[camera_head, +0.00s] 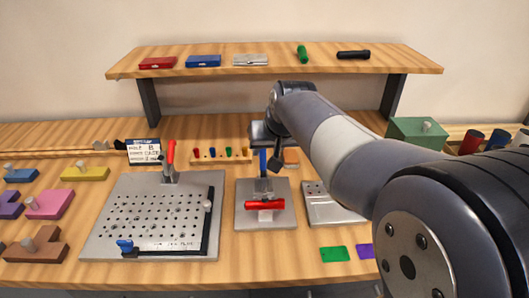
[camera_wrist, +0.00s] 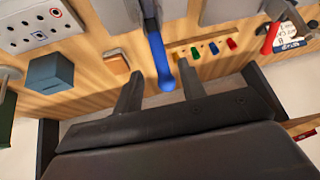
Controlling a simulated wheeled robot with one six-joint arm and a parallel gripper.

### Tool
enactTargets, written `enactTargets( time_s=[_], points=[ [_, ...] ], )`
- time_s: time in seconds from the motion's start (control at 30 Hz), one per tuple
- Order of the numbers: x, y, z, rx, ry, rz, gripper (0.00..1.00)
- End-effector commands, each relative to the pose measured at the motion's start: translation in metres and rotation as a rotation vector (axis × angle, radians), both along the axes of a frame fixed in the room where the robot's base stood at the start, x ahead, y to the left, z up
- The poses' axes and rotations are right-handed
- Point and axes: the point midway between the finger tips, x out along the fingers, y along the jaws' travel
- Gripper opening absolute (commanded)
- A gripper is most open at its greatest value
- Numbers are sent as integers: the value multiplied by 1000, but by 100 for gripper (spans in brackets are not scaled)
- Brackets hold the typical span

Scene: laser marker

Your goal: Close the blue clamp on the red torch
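The blue clamp (camera_head: 263,162) has its blue handle standing upright at the back of a small grey plate (camera_head: 282,217). The red torch (camera_head: 264,205) lies crosswise on that plate, in front of the clamp. My gripper (camera_head: 272,166) is at the clamp handle, partly hidden by my arm in the head view. In the wrist view my gripper (camera_wrist: 160,68) is open, and the blue handle (camera_wrist: 158,58) lies between its fingers with a gap on both sides. The torch is not clearly visible in the wrist view.
A large perforated plate (camera_head: 105,225) with a red clamp (camera_head: 170,154) and another blue handle (camera_head: 125,246) stands on the left. A rack of small coloured pegs (camera_head: 219,155) is behind. A shelf (camera_head: 275,70) spans the back. Green and purple cards lie front right.

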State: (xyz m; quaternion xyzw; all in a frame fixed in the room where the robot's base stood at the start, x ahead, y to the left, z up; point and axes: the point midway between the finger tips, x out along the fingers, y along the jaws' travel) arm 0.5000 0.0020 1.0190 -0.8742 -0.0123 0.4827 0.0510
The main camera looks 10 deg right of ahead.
Motion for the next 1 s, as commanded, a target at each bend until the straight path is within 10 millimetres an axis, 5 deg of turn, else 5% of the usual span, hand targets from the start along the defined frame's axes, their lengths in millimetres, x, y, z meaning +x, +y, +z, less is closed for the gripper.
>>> enactTargets(
  time_s=[0.2, 0.47, 0.7, 0.8, 1.0],
  points=[
    [-22, -3, 37, 0, -3, 0, 39],
    [-33, -4, 52, 0, 0, 0, 39],
    [-33, -4, 52, 0, 1, 0, 38],
    [-33, -5, 48, 14, 11, -7, 30],
    [-29, -13, 8, 228, 143, -99, 13]
  ],
)
